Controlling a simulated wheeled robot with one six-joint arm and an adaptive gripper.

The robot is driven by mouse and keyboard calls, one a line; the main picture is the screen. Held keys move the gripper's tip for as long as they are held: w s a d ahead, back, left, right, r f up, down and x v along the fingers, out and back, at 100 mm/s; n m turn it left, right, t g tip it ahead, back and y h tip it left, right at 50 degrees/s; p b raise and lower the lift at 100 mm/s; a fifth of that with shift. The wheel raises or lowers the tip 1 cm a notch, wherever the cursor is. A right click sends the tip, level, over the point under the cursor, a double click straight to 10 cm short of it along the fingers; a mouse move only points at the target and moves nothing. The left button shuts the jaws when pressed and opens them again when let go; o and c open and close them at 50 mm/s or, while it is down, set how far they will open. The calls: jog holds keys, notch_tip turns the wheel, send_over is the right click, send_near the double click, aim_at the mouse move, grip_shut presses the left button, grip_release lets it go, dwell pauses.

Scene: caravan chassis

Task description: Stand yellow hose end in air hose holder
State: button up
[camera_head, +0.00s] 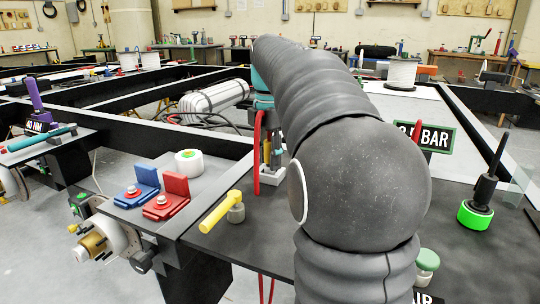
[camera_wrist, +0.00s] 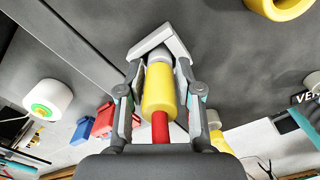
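The yellow hose end (camera_wrist: 158,90), with a grey tip and a red hose (camera_wrist: 160,128) behind it, sits between the fingers of my gripper (camera_wrist: 160,85) in the wrist view. Both finger pads lie against its sides. A pale L-shaped piece (camera_wrist: 160,38), which looks like the base of the air hose holder, lies just beyond the tip. In the head view the pale base (camera_head: 271,178) stands on the dark table below my gripper (camera_head: 266,150). The red hose (camera_head: 257,150) hangs beside it. My arm hides part of this spot, and I cannot tell whether the tip touches the holder.
A yellow-handled valve (camera_head: 220,212) stands left of the holder. Blue (camera_head: 140,187) and red (camera_head: 168,197) brackets and a white roll (camera_head: 189,162) lie farther left. A green-based tool (camera_head: 476,214) and a BAR sign (camera_head: 432,136) stand to the right.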

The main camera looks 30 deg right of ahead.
jog(key=shift+o, duration=0.5)
notch_tip(320, 180, up, 12)
jog(key=shift+r+p, duration=0.2)
jog(key=shift+p, duration=1)
